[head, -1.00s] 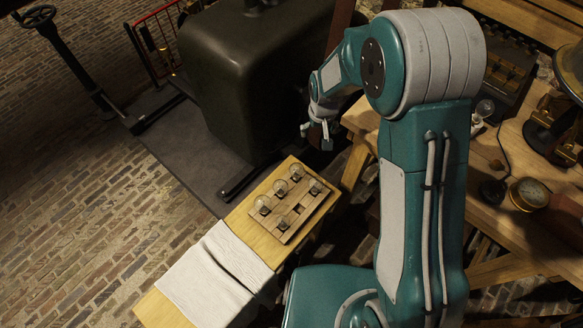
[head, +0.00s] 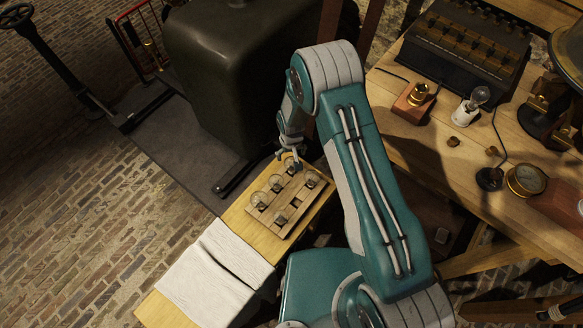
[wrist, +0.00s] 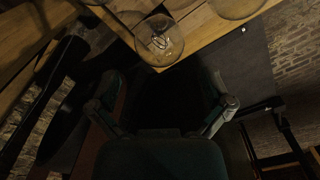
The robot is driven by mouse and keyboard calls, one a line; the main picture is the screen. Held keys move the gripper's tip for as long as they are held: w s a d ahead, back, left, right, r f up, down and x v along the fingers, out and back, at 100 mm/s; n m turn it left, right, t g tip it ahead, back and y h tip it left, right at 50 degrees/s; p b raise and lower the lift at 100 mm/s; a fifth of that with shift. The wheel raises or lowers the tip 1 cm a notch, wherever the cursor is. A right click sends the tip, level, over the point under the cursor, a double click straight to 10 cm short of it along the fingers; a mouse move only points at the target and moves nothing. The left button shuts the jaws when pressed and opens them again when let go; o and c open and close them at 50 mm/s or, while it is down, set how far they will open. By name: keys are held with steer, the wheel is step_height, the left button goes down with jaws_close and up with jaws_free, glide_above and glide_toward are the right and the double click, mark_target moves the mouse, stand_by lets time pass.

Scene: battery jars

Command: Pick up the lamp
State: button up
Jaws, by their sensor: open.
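Several clear glass lamps stand in a wooden rack (head: 300,216) on a narrow bench. The far-end lamp (head: 292,166) is close to my gripper (head: 291,155), which hangs at that end of the rack. In the wrist view a lamp (wrist: 160,42) with a visible filament shows at the top middle, above the gap between my open fingers (wrist: 162,108). The fingers are apart and nothing is between them. Two more glass globes are cut off by the top edge there. Another bulb (head: 480,95) stands in a white socket on the workbench.
A white cloth (head: 215,272) lies on the near part of the bench. A large dark rounded casing (head: 225,75) stands behind the rack. The workbench (head: 455,185) at right holds a brass-topped block (head: 413,101), a round gauge (head: 526,180) and other equipment.

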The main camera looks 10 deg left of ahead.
mark_target(291, 159)
step_height(291, 159, down, 4)
steer(key=shift+s+f, duration=0.15)
steer(key=shift+f, duration=0.05)
steer(key=shift+d, duration=0.1)
steer(key=c, duration=1)
